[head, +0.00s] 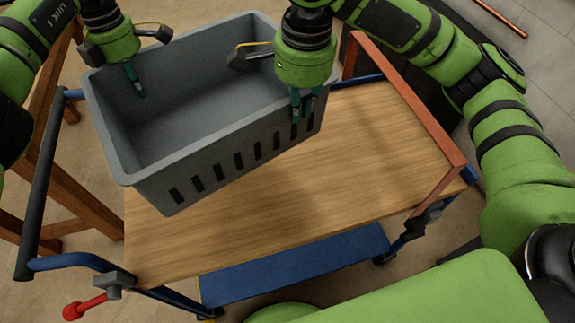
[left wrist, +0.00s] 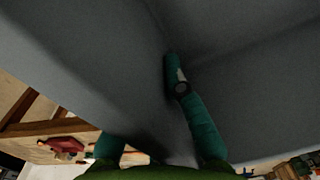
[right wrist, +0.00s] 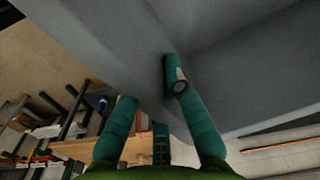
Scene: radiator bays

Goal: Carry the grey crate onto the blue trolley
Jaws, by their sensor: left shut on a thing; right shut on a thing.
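The grey crate (head: 235,137) is an open, empty bin with a row of dark slots in its near side. In the head view it is over the left and far part of the blue trolley's wooden deck (head: 300,185). I cannot tell whether its base touches the deck. My left gripper (head: 134,80) is shut on the crate's left wall, and the wall fills the left wrist view (left wrist: 185,110). My right gripper (head: 302,105) is shut on the crate's right wall, also seen in the right wrist view (right wrist: 175,110). The crate hides the trolley's far left part.
The trolley has a dark push handle (head: 38,190) at left with a red knob (head: 73,311), and an orange-brown end rail (head: 437,187) at right. A wooden frame (head: 50,150) stands left. The deck's right part is clear.

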